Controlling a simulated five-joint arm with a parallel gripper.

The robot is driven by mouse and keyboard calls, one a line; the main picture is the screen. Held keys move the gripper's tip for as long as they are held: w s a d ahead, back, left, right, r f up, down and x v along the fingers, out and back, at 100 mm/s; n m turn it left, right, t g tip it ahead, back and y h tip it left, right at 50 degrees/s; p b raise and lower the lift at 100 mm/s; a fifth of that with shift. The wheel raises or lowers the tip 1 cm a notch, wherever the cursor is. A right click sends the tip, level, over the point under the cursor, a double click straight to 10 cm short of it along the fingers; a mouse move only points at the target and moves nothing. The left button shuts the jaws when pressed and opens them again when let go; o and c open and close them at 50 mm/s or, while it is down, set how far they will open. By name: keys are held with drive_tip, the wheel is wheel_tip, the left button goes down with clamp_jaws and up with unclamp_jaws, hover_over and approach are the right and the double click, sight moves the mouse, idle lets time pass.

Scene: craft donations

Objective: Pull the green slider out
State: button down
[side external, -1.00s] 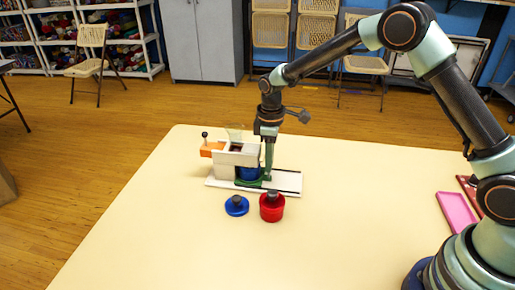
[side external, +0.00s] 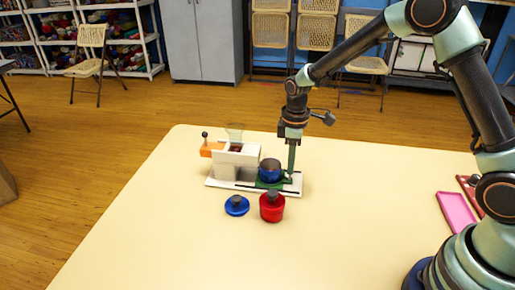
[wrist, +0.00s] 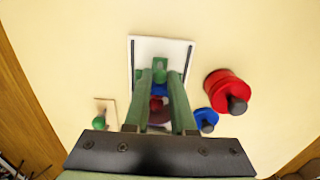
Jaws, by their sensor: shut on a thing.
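The green slider (side external: 262,184) lies on the white base (side external: 213,182) and sticks out to the right of the white housing (side external: 238,164). A blue round container (side external: 269,172) with a dark top rides on it, just outside the housing. My gripper (side external: 290,177) is at the slider's right end, shut on its upright green tab. In the wrist view the tab (wrist: 160,66) shows between the fingertips (wrist: 160,75), with part of the blue container (wrist: 158,90) behind it.
A blue lid (side external: 236,206) and a red container (side external: 271,209) stand in front of the base. An orange part (side external: 210,149) with a dark knob is at the housing's left. A pink tray (side external: 456,211) lies at the right. The table between is clear.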

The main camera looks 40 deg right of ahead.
drive_tip(key=shift+s+d, duration=1.45)
drive_tip(key=shift+d, duration=0.1)
drive_tip(key=c, duration=0.8)
unclamp_jaws()
drive_tip(key=shift+c, duration=0.2)
wheel_tip(320, 180, up, 8)
drive_tip(key=shift+f, duration=0.25)
